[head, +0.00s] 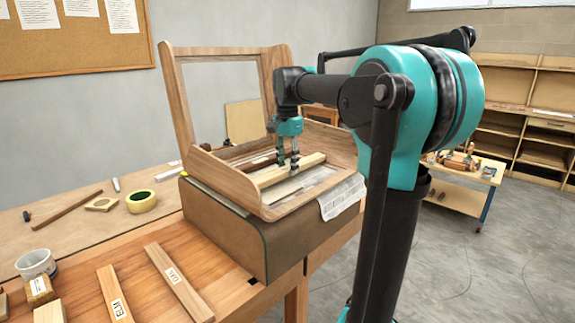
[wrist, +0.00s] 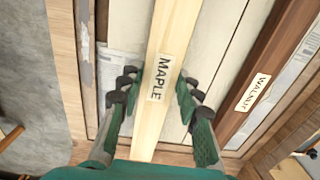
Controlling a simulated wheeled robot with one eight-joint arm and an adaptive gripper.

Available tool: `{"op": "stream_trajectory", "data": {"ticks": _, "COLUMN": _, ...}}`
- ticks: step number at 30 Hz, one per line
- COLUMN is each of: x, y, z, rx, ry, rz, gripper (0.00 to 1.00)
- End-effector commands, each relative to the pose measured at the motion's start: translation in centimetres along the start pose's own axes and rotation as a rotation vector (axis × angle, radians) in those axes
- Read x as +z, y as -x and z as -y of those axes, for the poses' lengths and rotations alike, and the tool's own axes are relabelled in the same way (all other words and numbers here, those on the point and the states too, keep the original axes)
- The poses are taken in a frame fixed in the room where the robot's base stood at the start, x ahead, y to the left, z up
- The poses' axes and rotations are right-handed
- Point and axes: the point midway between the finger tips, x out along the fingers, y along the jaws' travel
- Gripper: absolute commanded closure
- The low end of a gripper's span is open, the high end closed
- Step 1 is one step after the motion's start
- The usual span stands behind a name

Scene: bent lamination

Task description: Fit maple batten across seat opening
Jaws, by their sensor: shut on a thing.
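The maple batten (head: 311,159) is a pale strip lying at or just above the seat opening of a wooden chair frame (head: 240,189). In the wrist view the batten (wrist: 176,25) runs lengthwise between my fingers, its MAPLE label facing up. My gripper (head: 288,165) points down and is shut on the batten; its fingers also show on both sides of it in the wrist view (wrist: 158,84). A dark walnut batten (wrist: 264,72) with a WALNUT label lies to the right, apart from the maple. I cannot tell whether the maple's ends touch the frame.
The frame rests on a brown block (head: 225,230) on the workbench, its back frame (head: 176,95) upright behind. Labelled battens (head: 180,285) (head: 114,293), a tape roll (head: 141,201) and a white cup (head: 36,264) lie to the left. A newspaper sheet (head: 342,197) hangs at the block's right.

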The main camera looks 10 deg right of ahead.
Motion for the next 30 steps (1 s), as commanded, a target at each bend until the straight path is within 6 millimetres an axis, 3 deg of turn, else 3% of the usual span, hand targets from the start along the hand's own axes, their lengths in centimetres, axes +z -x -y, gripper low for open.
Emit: {"op": "stream_trajectory", "data": {"ticks": 30, "x": 0.08, "y": -0.64, "z": 0.01, "rx": 0.000, "ry": 0.000, "rz": 0.000, "gripper": 1.00}}
